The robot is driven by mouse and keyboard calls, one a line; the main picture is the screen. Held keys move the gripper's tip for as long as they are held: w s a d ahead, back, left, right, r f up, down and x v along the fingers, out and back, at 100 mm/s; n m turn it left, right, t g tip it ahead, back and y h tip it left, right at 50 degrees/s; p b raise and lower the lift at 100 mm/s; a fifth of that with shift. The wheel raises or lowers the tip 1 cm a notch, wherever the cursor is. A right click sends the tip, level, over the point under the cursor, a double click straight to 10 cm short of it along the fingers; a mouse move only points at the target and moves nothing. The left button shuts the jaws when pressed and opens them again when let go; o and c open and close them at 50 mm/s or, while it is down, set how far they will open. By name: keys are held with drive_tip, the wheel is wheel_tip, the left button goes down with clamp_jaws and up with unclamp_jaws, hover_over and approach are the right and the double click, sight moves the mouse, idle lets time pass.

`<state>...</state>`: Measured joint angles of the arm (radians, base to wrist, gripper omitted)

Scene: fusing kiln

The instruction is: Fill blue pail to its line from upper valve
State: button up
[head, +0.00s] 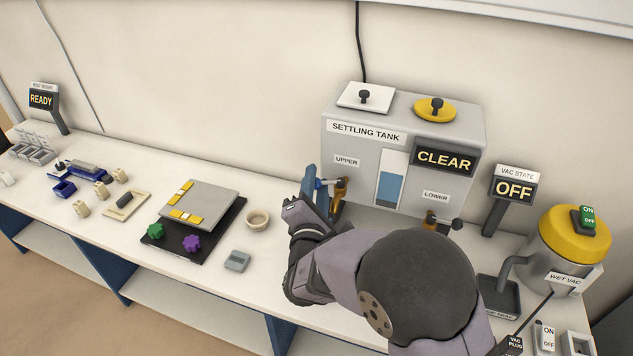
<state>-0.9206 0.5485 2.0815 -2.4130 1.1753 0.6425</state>
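The grey settling tank (340,145) stands against the wall. Its brass upper valve (340,190) is at the left under the UPPER label, and its lower valve (430,222) is at the right. The tank's window (391,182) shows blue liquid, and its sign reads CLEAR. A blue upright part (309,182) shows just left of the upper valve; I cannot tell whether it is a lever or part of the blue pail. No whole pail or fill line is visible. My gripper (294,205) is beside this blue part, and my arm hides what lies below. Its fingers are unclear.
A beige bowl (257,220) and small grey block (237,260) lie left of my arm. A grey plate (200,203) on a black base is farther left. A yellow-topped wet vac (556,250) and dark drip tray (499,296) stand at right. The sign reads OFF.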

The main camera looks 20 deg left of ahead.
clamp_jaws()
drive_tip(key=shift+w+a+f+m+t+h+b, duration=0.15)
drive_tip(key=shift+w+m+h+b, duration=0.1)
drive_tip(key=shift+m+h+b, duration=0.45)
drive_tip(key=shift+w+a+r+m+t+h+b, duration=0.15)
drive_tip(key=shift+w+m+h+b, duration=0.2)
drive_tip(key=shift+h+b, duration=0.5)
drive_tip(key=shift+w+m+h+b, duration=0.3)
drive_tip(key=shift+m+h, duration=0.55)
drive_tip(key=shift+h, duration=0.5)
drive_tip(key=shift+w+m+h+b, duration=0.3)
drive_tip(key=shift+m+h, duration=0.5)
drive_tip(key=shift+h, duration=0.5)
drive_tip(key=shift+r, duration=0.1)
unclamp_jaws()
